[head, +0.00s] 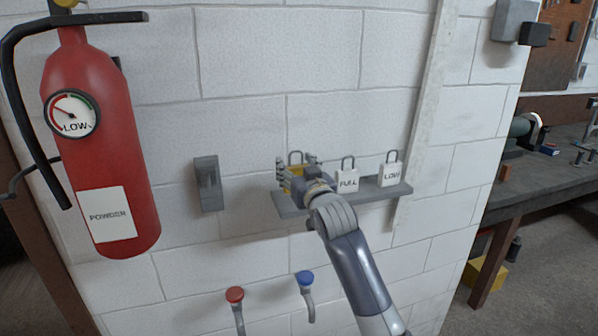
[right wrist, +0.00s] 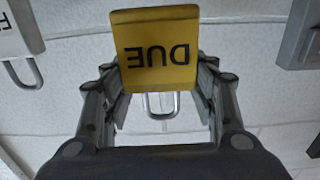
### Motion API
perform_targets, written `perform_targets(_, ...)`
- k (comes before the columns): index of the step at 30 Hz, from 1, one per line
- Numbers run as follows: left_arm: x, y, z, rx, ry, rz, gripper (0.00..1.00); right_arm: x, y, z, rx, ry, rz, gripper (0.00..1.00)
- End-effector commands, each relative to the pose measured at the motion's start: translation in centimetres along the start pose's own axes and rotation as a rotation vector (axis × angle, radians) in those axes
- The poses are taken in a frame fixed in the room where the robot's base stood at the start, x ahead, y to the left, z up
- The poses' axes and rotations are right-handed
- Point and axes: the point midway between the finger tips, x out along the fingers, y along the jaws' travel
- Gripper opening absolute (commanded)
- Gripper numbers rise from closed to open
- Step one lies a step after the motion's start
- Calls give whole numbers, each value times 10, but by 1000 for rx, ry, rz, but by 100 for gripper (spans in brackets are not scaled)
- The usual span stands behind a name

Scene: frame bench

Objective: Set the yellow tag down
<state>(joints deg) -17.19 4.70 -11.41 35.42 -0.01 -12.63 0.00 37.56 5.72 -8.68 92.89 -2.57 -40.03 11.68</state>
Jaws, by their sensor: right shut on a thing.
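The yellow tag (right wrist: 156,75) reads DUE and has a metal loop; it appears upside down in the right wrist view. My right gripper (right wrist: 160,80) is shut on it, with fingers at both sides. In the head view, the right gripper (head: 297,176) is at the left end of the grey wall shelf (head: 372,197) and hides most of the yellow tag (head: 296,170). I cannot tell whether the tag touches the shelf. My left gripper is not in view.
White tags reading FULL (head: 348,181) and LOW (head: 391,176) stand on the shelf right of the gripper. A grey wall bracket (head: 208,184) is to the left. A red extinguisher (head: 100,150) hangs farther left. Red (head: 234,295) and blue (head: 305,278) knobs are below.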

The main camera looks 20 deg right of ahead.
Motion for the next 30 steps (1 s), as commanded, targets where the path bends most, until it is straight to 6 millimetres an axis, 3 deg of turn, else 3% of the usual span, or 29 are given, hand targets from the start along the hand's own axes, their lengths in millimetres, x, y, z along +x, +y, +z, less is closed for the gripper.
perform_targets(7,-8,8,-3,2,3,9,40,19,11,2,0,0,-1,30)
perform_targets(16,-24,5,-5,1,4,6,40,19,11,34,1,-2,-1,30)
perform_targets(28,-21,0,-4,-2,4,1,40,19,11,41,0,1,-1,30)
perform_targets(29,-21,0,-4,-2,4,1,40,19,11,41,0,1,-1,58)
perform_targets(30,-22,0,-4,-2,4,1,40,19,11,40,0,1,-1,67)
